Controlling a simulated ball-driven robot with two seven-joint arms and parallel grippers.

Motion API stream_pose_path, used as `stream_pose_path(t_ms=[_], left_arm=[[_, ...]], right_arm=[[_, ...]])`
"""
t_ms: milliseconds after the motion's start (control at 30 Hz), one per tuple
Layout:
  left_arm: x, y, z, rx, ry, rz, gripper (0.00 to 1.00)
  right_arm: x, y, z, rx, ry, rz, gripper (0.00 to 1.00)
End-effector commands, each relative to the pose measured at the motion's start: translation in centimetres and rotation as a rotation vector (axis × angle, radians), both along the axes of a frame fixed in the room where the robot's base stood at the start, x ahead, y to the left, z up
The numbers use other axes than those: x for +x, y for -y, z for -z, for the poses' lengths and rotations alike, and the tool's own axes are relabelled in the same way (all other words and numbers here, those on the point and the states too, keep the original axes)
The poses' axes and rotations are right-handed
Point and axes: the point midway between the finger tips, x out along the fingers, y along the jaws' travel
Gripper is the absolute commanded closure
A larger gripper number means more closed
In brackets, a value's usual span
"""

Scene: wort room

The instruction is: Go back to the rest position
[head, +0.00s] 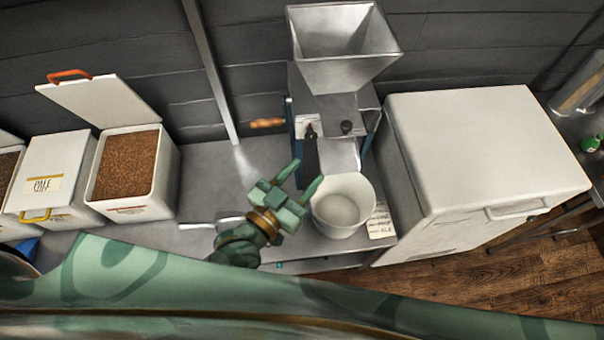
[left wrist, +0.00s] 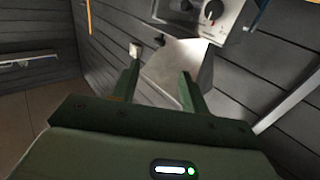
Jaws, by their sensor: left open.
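My left gripper (head: 299,181) is green, open and empty. In the head view it is above the grey bench, at the upper left of a white bucket (head: 343,231), close to its rim; I cannot tell whether it touches. Its two fingers also show in the left wrist view (left wrist: 160,88), with a metal chute (left wrist: 178,68) beyond them. The bucket stands below the chute of a grain mill with a metal hopper (head: 345,45) and looks empty or pale inside. My right gripper is not in either view.
An open bin of brown grain (head: 133,180) and a closed bin labelled PALE (head: 52,175) stand at the left. A large white chest (head: 480,150) stands right of the mill. A wooden handle (head: 267,123) is left of the mill.

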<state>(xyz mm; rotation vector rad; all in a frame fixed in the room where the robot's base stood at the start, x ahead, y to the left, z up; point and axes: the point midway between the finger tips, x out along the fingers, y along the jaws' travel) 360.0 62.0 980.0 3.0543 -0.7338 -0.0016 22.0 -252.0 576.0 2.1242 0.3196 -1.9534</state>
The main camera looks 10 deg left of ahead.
Motion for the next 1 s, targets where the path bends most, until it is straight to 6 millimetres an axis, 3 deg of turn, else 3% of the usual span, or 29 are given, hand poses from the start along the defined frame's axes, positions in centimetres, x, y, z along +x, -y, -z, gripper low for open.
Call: stream_pose_path(t_ms=[433, 533, 567, 667, 767, 900, 1000], left_arm=[[0.0, 0.0, 0.1, -0.008, -0.006, 0.001, 0.55], [-0.4, 0.1, 2.4, 0.014, -0.077, 0.016, 0.55], [-0.6, -0.1, 3.8, 0.033, -0.108, 0.017, 0.55], [-1.9, -1.6, 10.4, 0.121, -0.258, 0.009, 0.55], [-4.7, -4.5, 18.6, 0.227, -0.452, -0.014, 0.55], [-11.1, -9.5, 28.7, 0.37, -0.731, -0.056, 0.55], [-17.2, -13.1, 34.4, 0.459, -0.931, -0.086, 0.55]], right_arm=[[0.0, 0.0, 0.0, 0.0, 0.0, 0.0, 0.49], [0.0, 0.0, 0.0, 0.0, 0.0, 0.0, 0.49], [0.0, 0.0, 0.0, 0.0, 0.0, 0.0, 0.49], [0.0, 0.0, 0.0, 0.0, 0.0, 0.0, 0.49], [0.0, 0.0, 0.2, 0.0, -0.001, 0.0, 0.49], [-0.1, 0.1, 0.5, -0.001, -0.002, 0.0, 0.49], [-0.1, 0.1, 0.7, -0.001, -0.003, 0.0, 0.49]])
